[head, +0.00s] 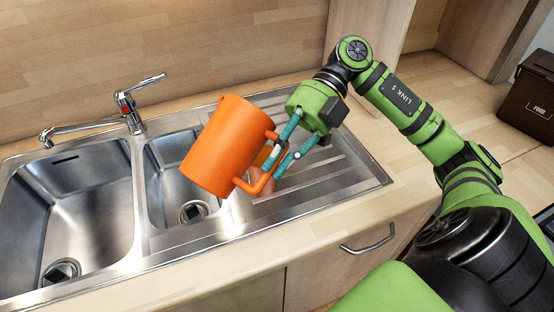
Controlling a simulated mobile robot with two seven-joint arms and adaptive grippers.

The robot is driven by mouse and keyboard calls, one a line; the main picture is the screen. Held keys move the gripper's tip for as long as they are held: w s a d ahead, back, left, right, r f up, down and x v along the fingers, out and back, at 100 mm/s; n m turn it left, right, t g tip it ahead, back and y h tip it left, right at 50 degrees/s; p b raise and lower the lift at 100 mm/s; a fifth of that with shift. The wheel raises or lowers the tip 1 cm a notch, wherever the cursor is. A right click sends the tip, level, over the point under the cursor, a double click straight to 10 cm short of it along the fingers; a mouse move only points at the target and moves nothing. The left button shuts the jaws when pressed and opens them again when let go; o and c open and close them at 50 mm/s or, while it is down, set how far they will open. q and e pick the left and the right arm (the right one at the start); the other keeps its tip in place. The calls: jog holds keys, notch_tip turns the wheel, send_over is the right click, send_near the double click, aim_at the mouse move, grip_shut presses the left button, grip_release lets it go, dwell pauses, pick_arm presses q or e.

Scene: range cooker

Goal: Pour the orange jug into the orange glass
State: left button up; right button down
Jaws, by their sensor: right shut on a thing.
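The orange jug (225,145) is tilted in the air over the small sink bowl and the left part of the drainer. Its handle is on the right side. My right gripper (268,172) is shut on the jug's handle. A translucent orange-brown thing, which looks like the orange glass (262,156), shows behind the handle and the fingers at the drainer. Most of it is hidden, so I cannot tell its full shape or what is in it. No liquid is seen flowing. My left gripper is not in view.
A steel sink (75,215) with a large bowl and a small bowl is at the left. A tap (130,112) stands behind it. A ribbed drainer (335,170) lies right of the jug. A dark box (530,100) sits at the far right of the wooden counter.

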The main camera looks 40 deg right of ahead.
jog(key=shift+n+b, duration=0.35)
jog(key=shift+n, duration=0.05)
jog(key=shift+d+f+y, duration=0.1)
jog(key=shift+f+y, duration=0.1)
jog(key=shift+y, duration=0.2)
dwell(0.9)
jog(key=shift+f+b, duration=0.15)
jog(key=shift+b, duration=0.35)
jog(key=shift+r, duration=0.2)
